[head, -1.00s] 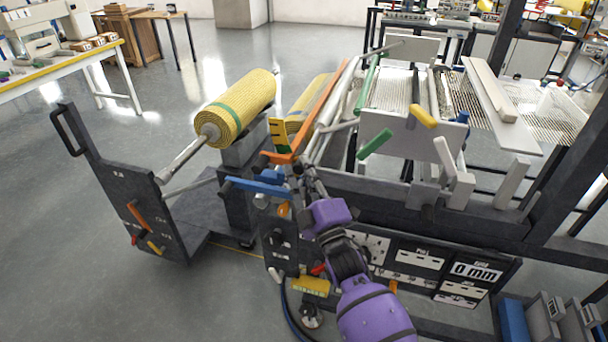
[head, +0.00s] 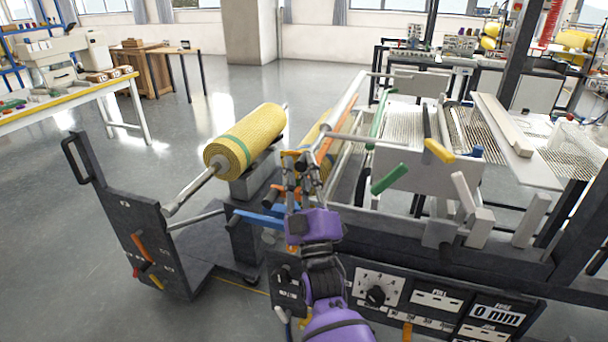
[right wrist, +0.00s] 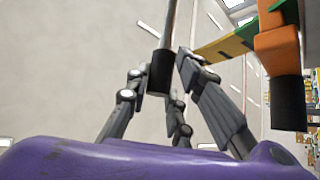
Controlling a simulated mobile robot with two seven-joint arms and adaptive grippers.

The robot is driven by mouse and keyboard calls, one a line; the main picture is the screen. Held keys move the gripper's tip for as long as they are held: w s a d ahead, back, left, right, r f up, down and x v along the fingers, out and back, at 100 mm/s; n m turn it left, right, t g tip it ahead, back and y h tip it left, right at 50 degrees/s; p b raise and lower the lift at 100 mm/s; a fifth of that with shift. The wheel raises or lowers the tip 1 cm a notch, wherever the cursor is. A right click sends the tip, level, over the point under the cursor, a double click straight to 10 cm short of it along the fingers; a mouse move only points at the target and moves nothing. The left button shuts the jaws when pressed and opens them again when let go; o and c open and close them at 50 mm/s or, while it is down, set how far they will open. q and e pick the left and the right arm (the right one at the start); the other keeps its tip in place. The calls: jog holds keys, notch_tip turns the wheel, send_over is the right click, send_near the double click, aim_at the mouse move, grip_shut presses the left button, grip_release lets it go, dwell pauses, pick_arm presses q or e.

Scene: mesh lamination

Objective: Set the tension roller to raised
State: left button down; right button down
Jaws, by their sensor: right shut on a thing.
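The tension roller appears to be the long pale bar (head: 346,103) that slants along the left end of the machine, above an orange bar (head: 326,138). My right gripper (head: 308,168) is at its near end. In the right wrist view a thin grey rod ends in a black grip (right wrist: 161,72), and my right gripper (right wrist: 172,82) is shut on that grip. A yellow and green scale (right wrist: 225,46) and an orange lever with a black end (right wrist: 278,50) stand just right of it. My left gripper is not in view.
A yellow mesh roll (head: 248,140) lies on a stand to the left. Green (head: 390,178) and yellow (head: 440,151) handles stand to the right.

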jog(key=shift+d+r, duration=0.15)
jog(key=shift+r, duration=0.05)
jog(key=c, duration=1.6)
grip_release()
jog(key=shift+d, duration=0.1)
jog(key=shift+c, duration=0.2)
jog(key=shift+f, duration=0.25)
jog(key=v, duration=1.2)
